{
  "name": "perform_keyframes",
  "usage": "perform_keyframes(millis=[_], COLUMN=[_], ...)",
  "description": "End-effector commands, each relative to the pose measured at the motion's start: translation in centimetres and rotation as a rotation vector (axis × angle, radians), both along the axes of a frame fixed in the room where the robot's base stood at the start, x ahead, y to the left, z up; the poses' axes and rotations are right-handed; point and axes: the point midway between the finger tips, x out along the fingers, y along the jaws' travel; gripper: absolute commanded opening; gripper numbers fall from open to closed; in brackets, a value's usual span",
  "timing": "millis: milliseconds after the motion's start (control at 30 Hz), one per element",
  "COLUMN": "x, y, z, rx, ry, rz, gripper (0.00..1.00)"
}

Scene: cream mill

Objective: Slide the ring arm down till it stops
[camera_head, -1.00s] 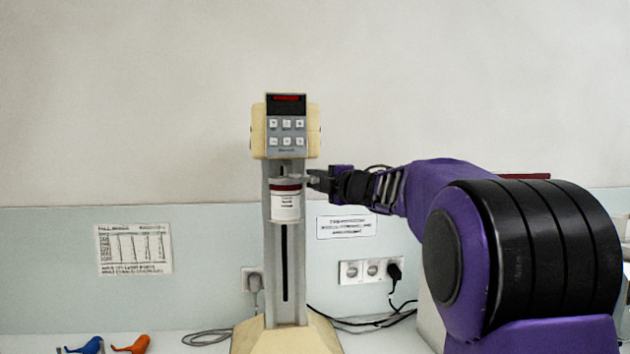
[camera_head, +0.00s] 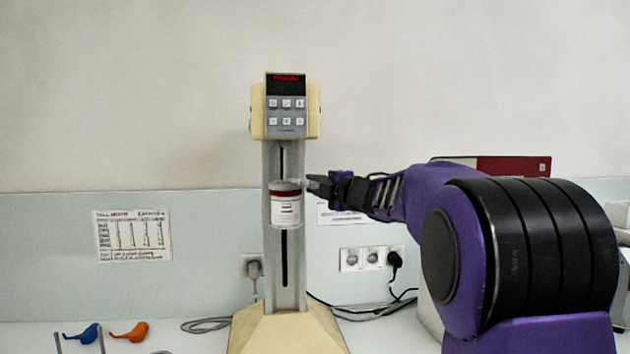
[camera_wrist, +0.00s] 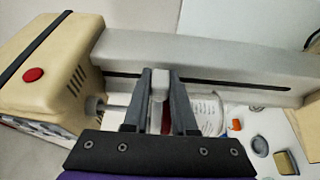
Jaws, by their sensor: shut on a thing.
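The mill is a cream stand with a grey column (camera_head: 299,262), a dark vertical slot and a control head (camera_head: 285,115) on top. The ring arm (camera_head: 283,183) sits on the column below the head, with slot showing above and below it. A white jar (camera_head: 286,211) with a dark red band hangs upright at the ring arm. My gripper (camera_head: 313,185) reaches in from the right. In the wrist view, its fingers (camera_wrist: 160,100) are shut on the ring arm's pale block (camera_wrist: 160,84); the jar (camera_wrist: 208,112) is partly hidden behind a finger.
The cream foot (camera_head: 285,335) stands on the white bench below. Blue (camera_head: 82,333) and orange (camera_head: 130,332) bird-shaped things lie at lower left. Cables and sockets (camera_head: 372,258) are behind, to the right. The column below the jar is clear.

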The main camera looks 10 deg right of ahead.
Motion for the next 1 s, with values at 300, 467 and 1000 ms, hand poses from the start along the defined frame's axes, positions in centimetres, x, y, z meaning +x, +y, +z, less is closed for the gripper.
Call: perform_keyframes(millis=[300, 467, 1000], x=[0.00, 0.00, 0.00], y=[0.13, 0.10, 0.24], z=[-0.50, -0.46, -0.44], rx=[0.000, 0.000, 0.000], ry=[0.002, 0.001, 0.001], rz=[0.003, 0.002, 0.000], gripper=[0.00, 0.52, 0.55])
